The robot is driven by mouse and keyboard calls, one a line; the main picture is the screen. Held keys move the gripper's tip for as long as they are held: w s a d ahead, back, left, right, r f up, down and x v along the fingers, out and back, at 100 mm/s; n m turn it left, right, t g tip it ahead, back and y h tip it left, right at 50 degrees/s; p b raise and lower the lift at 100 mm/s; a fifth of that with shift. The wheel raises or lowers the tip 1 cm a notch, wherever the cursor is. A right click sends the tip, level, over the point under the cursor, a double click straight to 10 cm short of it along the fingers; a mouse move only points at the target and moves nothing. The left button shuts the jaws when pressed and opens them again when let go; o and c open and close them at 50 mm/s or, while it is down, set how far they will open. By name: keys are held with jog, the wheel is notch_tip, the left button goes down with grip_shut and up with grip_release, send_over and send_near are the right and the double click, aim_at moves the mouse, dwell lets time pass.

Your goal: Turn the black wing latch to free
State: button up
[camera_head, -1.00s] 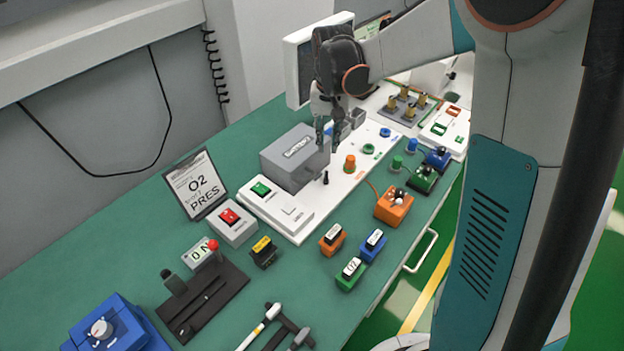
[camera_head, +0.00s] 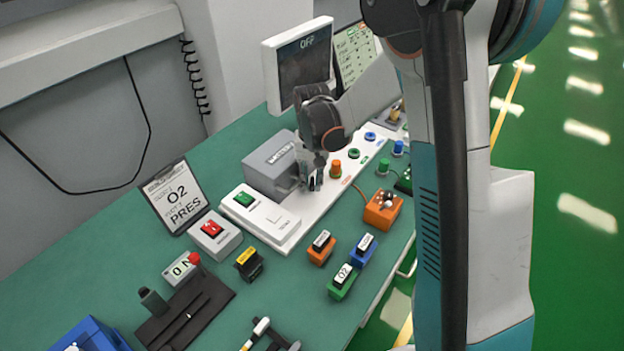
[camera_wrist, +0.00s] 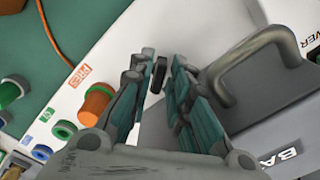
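The black wing latch (camera_wrist: 157,76) is a small dark upright piece on the white panel (camera_wrist: 118,42). In the wrist view it shows between the tips of my gripper (camera_wrist: 160,70), with a narrow gap on each side. The teal-padded fingers are apart, one on each side of the latch. In the head view my gripper (camera_head: 313,178) points down at the panel, beside the grey box (camera_head: 268,160). There the fingers and wrist largely hide the latch, and I cannot tell if they touch it.
The grey box's loop handle (camera_wrist: 250,65) rises close beside my right finger in the wrist view. An orange knob (camera_wrist: 96,104) stands on the other side. A green rocker switch block (camera_head: 258,215) and an orange box (camera_head: 382,209) stand nearby on the green bench.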

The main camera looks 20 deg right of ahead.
grip_shut()
jog(key=shift+m, duration=0.3)
jog(key=m, duration=0.3)
jog(key=shift+w+a+m, duration=0.1)
jog(key=shift+m, duration=1.6)
grip_release()
